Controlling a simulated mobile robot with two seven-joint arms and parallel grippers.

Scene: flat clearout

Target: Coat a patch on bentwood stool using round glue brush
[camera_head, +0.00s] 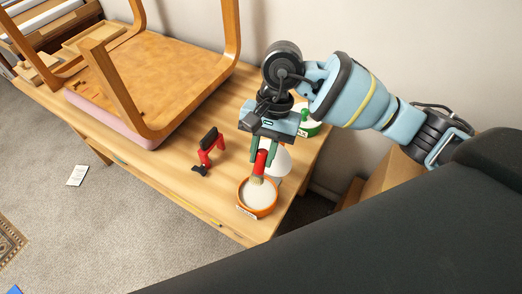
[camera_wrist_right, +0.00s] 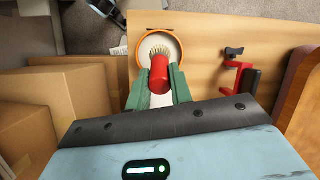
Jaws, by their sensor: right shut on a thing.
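The bentwood stool (camera_head: 150,78) lies upside down on the table at the left of the head view, its curved legs up, with a pink part at its underside. My right gripper (camera_head: 263,157) is shut on the red handle of the round glue brush (camera_head: 260,164). The brush points down, its pale bristles over or in the white glue of an orange-rimmed bowl (camera_head: 256,215). The wrist view shows the brush (camera_wrist_right: 159,77) between the green fingers and the bowl (camera_wrist_right: 160,32) beyond. Whether the bristles touch the glue is unclear. My left gripper is out of view.
A red clamp with black parts (camera_head: 208,151) stands on the table between stool and bowl. A white rounded thing (camera_head: 278,163) and a green-and-white container (camera_head: 309,128) are beside and behind my right gripper. Cardboard boxes (camera_wrist_right: 60,92) stand off the table's end. Bare tabletop lies left of the bowl.

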